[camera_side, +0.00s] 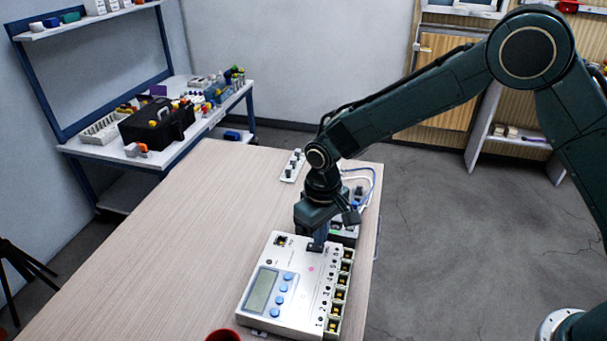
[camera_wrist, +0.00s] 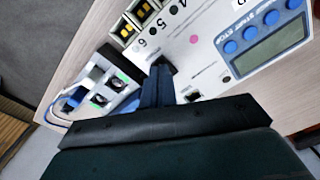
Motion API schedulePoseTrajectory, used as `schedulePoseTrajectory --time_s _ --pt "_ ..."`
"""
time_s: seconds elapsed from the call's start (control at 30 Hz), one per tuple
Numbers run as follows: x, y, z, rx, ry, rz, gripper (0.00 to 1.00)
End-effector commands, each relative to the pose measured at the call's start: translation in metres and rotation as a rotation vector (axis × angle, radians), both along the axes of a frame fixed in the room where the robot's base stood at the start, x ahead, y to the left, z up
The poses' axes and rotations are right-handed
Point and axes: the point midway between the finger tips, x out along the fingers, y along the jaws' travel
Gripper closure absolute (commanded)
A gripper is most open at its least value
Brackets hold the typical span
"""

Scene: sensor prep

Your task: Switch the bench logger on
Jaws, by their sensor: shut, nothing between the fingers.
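The bench logger (camera_side: 299,262) is a white box on the near part of the table. It has a grey screen (camera_side: 262,290), several blue buttons (camera_side: 280,299), a pink dot (camera_side: 311,268) and a row of numbered yellow-and-black sockets (camera_side: 340,295). Its screen (camera_wrist: 271,45) also shows in the wrist view, blank grey. My gripper (camera_side: 316,246) is shut and empty, pointing down at the logger's top near its back edge. In the wrist view its fingertips (camera_wrist: 160,70) are at a small black part beside the numbers. They largely hide that part, and I cannot tell whether they touch it.
A unit with green-marked sockets (camera_wrist: 100,98) and a blue cable (camera_side: 373,181) stands just behind the logger. A white strip with black knobs (camera_side: 292,166) lies farther back. A red round object (camera_side: 223,336) is at the front edge. The table's left side is clear.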

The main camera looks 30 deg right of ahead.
Motion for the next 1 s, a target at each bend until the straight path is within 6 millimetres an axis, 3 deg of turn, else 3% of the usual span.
schedulePoseTrajectory --time_s 1.0 --pt "0.0 0.0 -0.011 0.0 0.001 0.0 1.0"
